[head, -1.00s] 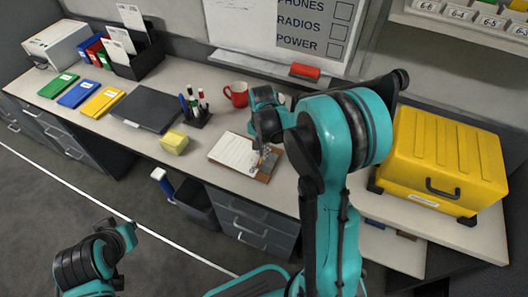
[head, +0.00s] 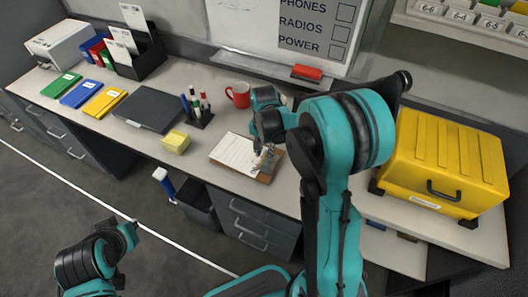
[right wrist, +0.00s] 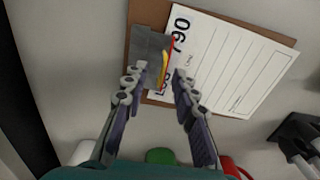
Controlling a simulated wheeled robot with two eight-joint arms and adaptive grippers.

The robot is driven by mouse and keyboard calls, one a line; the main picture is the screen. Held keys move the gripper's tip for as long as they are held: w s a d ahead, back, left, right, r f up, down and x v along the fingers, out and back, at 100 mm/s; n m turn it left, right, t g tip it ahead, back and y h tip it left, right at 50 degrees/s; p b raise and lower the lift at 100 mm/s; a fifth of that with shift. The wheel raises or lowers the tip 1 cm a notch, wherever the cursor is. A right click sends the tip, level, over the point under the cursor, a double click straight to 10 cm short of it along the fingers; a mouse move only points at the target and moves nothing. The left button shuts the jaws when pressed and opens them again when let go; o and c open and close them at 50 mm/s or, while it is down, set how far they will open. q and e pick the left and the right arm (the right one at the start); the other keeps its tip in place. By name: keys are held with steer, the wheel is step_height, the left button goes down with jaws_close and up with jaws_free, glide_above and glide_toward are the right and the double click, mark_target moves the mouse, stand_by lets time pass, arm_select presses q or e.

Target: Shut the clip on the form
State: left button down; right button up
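A brown clipboard (head: 268,177) with a white printed form (head: 235,152) lies flat on the desk. In the right wrist view, the form (right wrist: 235,65) lies on the brown board (right wrist: 262,32), and a grey metal clip (right wrist: 150,45) with a red and yellow edge is at its left end. My right gripper (right wrist: 158,72) is open and empty, its fingertips over the near part of the clip. I cannot tell whether they touch it. In the head view my right arm partly hides the clip end.
A red mug (head: 238,94), a pen holder (head: 197,112) and a yellow block (head: 176,141) stand near the clipboard. A large yellow case (head: 440,165) fills the desk's right side. A dark closed laptop-like slab (head: 148,109) lies to the left. A wall ledge runs behind.

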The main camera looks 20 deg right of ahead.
mark_target(264, 157)
step_height(264, 157, up, 8)
steer(key=p, duration=0.5)
steer(key=shift+f, duration=0.15)
